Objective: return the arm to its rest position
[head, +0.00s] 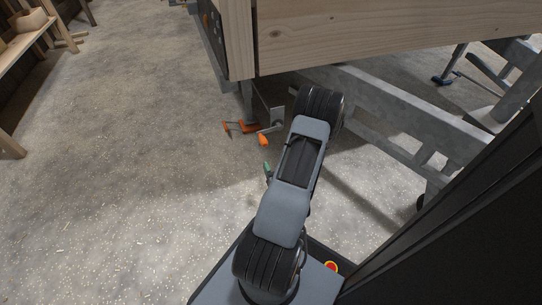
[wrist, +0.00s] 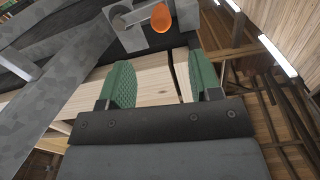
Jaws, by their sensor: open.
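My gripper (wrist: 157,88) shows in the wrist view with its two green fingers spread apart, open and with nothing between them. A pale wooden beam and a metal bracket lie behind the fingers in that view. In the head view my arm reaches up from the base toward the trailer's underside. Only a small green piece of the gripper (head: 267,170) shows beside the arm; the rest is hidden behind the arm links.
The wooden trailer body (head: 380,32) overhangs at the top, with a grey metal frame (head: 400,120) below it at right. Orange-handled metal fittings (head: 264,139) stand near the arm. A wooden bench (head: 22,48) is at far left. The concrete floor at left is clear.

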